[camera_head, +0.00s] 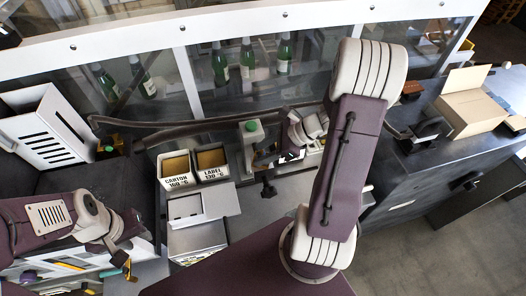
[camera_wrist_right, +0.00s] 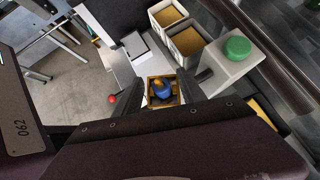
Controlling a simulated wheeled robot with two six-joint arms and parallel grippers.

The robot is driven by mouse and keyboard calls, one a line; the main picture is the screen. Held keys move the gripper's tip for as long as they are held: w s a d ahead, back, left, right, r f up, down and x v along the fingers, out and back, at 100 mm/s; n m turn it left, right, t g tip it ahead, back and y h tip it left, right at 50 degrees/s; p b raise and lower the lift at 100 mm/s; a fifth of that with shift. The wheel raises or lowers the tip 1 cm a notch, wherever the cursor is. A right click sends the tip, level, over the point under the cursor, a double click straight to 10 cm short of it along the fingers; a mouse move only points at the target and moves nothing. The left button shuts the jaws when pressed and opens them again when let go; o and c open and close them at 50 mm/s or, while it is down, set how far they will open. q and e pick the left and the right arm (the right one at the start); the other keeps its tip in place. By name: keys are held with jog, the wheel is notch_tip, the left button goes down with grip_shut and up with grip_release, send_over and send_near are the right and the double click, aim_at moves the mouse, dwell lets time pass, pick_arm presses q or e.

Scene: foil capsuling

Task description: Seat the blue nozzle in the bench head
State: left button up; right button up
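The blue nozzle (camera_wrist_right: 161,89) shows in the right wrist view, with an orange-brown top, inside a square brownish-yellow frame (camera_wrist_right: 152,102). My right gripper (camera_wrist_right: 162,82) has its two dark fingers on either side of this frame; I cannot tell whether they touch it. In the head view my right gripper (camera_head: 283,157) is at the bench beside a grey post with a green button (camera_head: 251,126), which also shows in the wrist view (camera_wrist_right: 237,48). I cannot make out the bench head for certain. My left gripper (camera_head: 121,253) is low at the left, above a tool tray, its fingers small and unclear.
Bins marked CARTON (camera_head: 174,180) and LABEL (camera_head: 212,174) stand left of the post. A pale box (camera_head: 187,209) lies in front of them. Green bottles (camera_head: 220,66) stand behind the glass. An open carton (camera_head: 470,108) is on the right bench. My right arm hides the middle.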

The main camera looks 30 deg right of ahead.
jog(key=v, duration=0.9)
jog(key=shift+b, duration=0.35)
